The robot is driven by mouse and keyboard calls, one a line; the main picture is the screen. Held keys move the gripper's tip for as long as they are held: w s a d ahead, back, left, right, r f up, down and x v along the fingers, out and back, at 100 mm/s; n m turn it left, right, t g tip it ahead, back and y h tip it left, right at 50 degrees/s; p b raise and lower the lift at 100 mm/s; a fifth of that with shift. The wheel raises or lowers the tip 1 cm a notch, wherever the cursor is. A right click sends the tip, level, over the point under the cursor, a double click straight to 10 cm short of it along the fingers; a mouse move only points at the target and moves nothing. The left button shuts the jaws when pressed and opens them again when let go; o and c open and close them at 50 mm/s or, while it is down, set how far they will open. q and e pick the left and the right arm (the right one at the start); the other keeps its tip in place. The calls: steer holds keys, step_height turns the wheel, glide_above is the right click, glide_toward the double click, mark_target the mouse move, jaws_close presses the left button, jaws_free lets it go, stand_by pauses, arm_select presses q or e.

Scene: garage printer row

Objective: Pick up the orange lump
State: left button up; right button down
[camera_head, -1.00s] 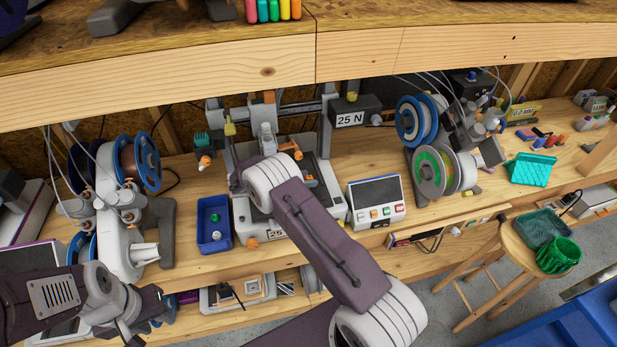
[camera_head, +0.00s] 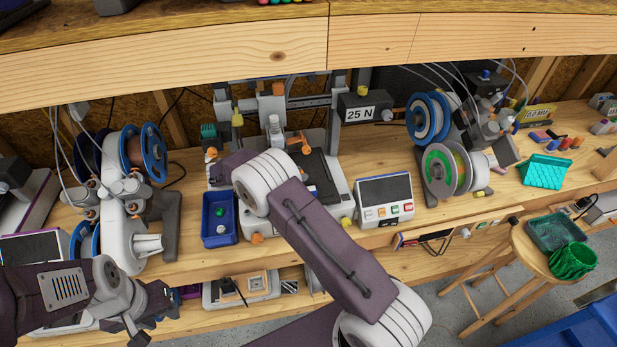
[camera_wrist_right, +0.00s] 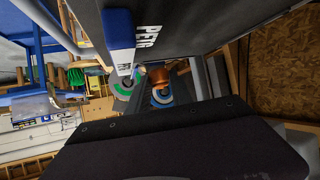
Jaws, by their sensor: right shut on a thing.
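In the right wrist view a rounded orange-brown thing (camera_wrist_right: 183,67), which I take for the orange lump, shows between dark bars that look like the fingers of my right gripper (camera_wrist_right: 176,78). The gripper is shut on it. In the head view my right wrist hangs over the front left of the printer (camera_head: 335,188), and the fingers and the held thing are hidden behind it. A curved orange piece (camera_head: 299,143) also shows over the printer bed. My left gripper (camera_head: 150,318) is at the lower left, away from these; its jaw opening is unclear.
A blue bin (camera_head: 219,235) with small green and white pieces stands left of the printer. A control screen (camera_head: 384,199) is to its right. Filament spools (camera_head: 438,172) stand further right, others at left. A thick wooden shelf edge (camera_head: 200,72) hangs above the bench.

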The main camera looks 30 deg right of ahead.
steer(key=b+v, duration=0.2)
steer(key=v, duration=0.6)
steer(key=shift+a, duration=0.4)
